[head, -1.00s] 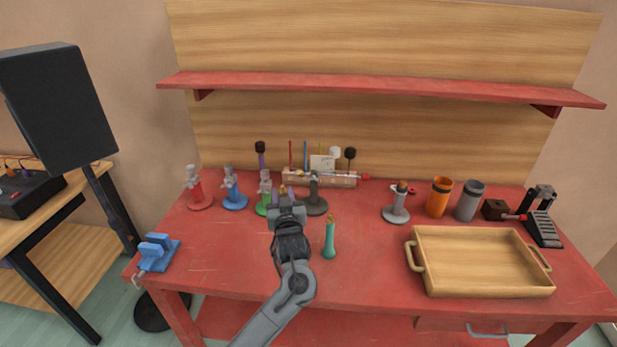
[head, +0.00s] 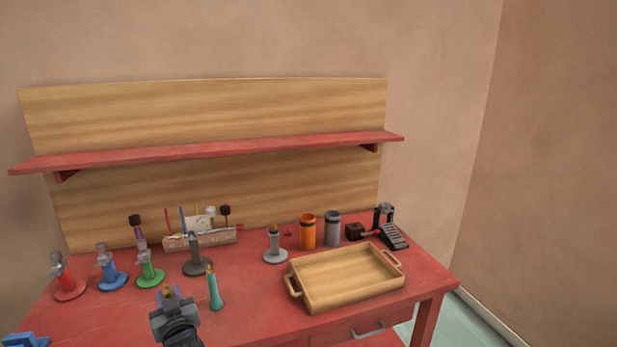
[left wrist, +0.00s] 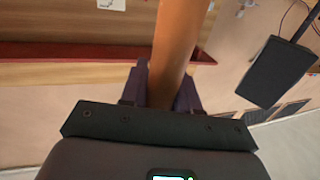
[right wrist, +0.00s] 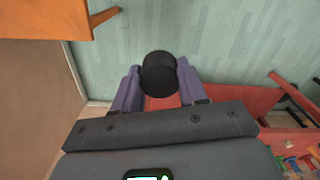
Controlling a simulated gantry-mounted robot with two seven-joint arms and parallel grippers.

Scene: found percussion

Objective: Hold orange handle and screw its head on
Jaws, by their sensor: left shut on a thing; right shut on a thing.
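The orange handle (left wrist: 176,45) runs up between the fingers of my left gripper (left wrist: 163,88) in the left wrist view. The gripper is shut on it. In the right wrist view my right gripper (right wrist: 160,82) is shut on a black cylindrical head (right wrist: 159,73). The right gripper is outside the head view. The handle and the black head do not appear together in any view.
A teal handle (head: 214,291) stands just right of my left gripper. Red, blue, green and dark stands line the left side. A wooden tray (head: 338,301) fills the front right, with an orange cup (head: 308,231) and a grey cup (head: 333,229) behind it.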

